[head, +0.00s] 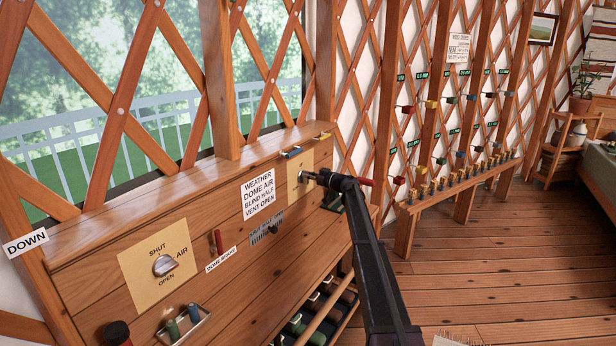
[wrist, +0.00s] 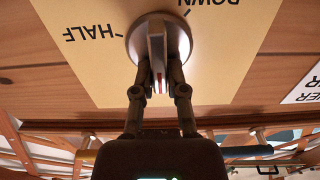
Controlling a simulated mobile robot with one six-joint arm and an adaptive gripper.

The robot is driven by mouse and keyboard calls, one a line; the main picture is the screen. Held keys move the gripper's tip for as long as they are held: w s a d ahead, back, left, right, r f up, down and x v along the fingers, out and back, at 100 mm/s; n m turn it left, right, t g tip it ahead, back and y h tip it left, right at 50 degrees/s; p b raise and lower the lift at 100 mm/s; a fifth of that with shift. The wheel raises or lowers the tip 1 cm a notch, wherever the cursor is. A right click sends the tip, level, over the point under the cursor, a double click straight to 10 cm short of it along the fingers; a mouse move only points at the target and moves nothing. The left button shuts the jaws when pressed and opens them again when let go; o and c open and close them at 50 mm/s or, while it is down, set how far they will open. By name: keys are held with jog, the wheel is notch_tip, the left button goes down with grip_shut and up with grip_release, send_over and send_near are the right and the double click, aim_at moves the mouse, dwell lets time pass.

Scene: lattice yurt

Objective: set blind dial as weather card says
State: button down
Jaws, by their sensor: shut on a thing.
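The weather card (head: 259,196) on the console front reads dome air, blind half, vent open. The blind dial's tan plate (head: 293,188) is right of the card, mostly behind my gripper (head: 310,177). In the wrist view the plate (wrist: 85,65) appears upside down, with HALF at left and DOWN at upper right. The round metal blind dial (wrist: 134,42) has a raised ridge, standing nearly upright in the picture. My gripper (wrist: 160,88) is shut on that ridge, one finger on each side.
Another dial (head: 165,265), marked SHUT, AIR and OPEN, is at left. A pegged bench (head: 460,183) stands at right. The wooden floor (head: 500,270) is open there.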

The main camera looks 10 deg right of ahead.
jog(key=shift+m, duration=0.5)
jog(key=m, duration=0.4)
jog(key=shift+w+d+f, duration=0.1)
jog(key=shift+w, duration=0.05)
jog(key=m, duration=0.5)
jog(key=f+m+b, duration=0.1)
jog(key=m, duration=0.5)
jog(key=m+b, duration=0.1)
jog(key=m, duration=0.4)
jog(key=shift+w+d+f+m, duration=0.15)
jog(key=shift+w+f+m, duration=0.05)
jog(key=shift+f+m, duration=0.2)
jog(key=c, duration=0.7)
grip_release()
